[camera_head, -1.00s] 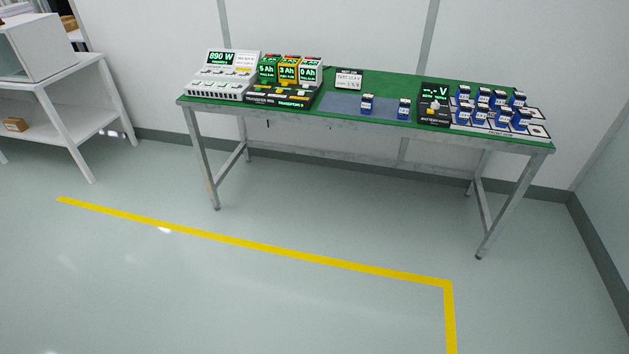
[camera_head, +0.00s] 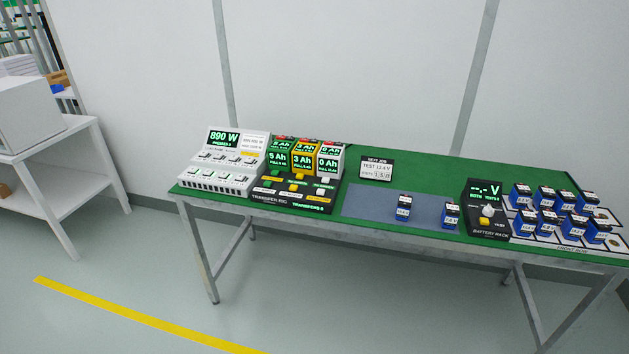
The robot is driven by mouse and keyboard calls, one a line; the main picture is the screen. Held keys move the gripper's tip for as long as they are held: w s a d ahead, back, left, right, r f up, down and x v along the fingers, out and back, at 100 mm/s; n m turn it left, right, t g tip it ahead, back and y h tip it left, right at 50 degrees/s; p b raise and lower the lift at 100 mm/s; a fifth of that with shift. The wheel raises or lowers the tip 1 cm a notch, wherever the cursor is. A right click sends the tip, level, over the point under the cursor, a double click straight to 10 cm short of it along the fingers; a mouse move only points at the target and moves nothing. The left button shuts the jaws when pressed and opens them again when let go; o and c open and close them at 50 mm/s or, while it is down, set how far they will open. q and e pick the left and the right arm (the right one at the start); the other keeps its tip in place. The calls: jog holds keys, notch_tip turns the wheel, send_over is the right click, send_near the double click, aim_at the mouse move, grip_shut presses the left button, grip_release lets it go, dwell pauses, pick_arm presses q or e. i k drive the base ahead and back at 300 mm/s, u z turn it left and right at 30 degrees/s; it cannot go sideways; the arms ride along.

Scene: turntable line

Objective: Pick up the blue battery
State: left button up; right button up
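Several blue batteries with white labels and dark tops stand on a green-topped table (camera_head: 420,168). One blue battery (camera_head: 403,208) stands upright on the grey-blue mat (camera_head: 365,205). A second blue battery (camera_head: 451,215) stands at the mat's right end. Several more blue batteries (camera_head: 546,198) stand in two rows on the white and black battery rack (camera_head: 525,229) at the right. Which battery the task means cannot be told from the picture. Neither of my grippers shows in the head view.
A tester with a "-.- V" display (camera_head: 484,208) stands right of the mat. A white 890 W unit (camera_head: 222,162), a transfer rig (camera_head: 290,190) and a small sign (camera_head: 376,169) stand further left. A white shelf (camera_head: 75,140) is at far left. The floor before the table is clear.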

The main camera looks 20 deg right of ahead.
aim_at(402, 212)
jog(key=z, duration=0.3)
jog(key=i, duration=1.75)
jog(key=z, duration=1.1)
jog(key=i, duration=0.2)
jog(key=z, duration=0.05)
